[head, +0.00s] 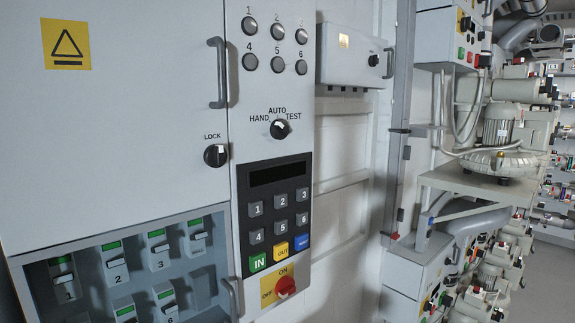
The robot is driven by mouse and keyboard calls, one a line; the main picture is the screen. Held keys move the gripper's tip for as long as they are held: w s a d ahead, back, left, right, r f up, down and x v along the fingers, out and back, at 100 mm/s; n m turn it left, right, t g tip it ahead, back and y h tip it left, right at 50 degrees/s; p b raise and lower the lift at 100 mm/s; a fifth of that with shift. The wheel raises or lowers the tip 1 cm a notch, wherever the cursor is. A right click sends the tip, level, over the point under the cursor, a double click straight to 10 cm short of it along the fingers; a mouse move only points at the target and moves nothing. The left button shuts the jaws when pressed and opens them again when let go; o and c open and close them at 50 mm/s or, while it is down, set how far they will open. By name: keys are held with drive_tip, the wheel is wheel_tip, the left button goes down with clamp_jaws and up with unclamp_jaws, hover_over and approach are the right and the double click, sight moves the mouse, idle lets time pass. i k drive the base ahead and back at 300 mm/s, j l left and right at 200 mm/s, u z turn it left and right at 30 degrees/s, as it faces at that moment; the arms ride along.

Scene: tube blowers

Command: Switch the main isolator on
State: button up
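A red rotary switch (285,288) on a yellow plate (267,293) sits at the bottom of the narrow grey control panel in the head view. It looks like the main isolator. ON is printed above the knob and OFF to its left. The knob is small in view and I cannot tell for certain which mark it points to. My gripper is not in view, so nothing shows of its state or its distance from the switch.
Above the switch is a black keypad (275,215), then a HAND/AUTO/TEST selector (280,129) and several round buttons. A breaker window (130,265) and door handles (219,72) lie left. Blowers (498,140) on shelves stand right.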

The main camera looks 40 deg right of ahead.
sight(285, 286)
drive_tip(key=z, duration=1.1)
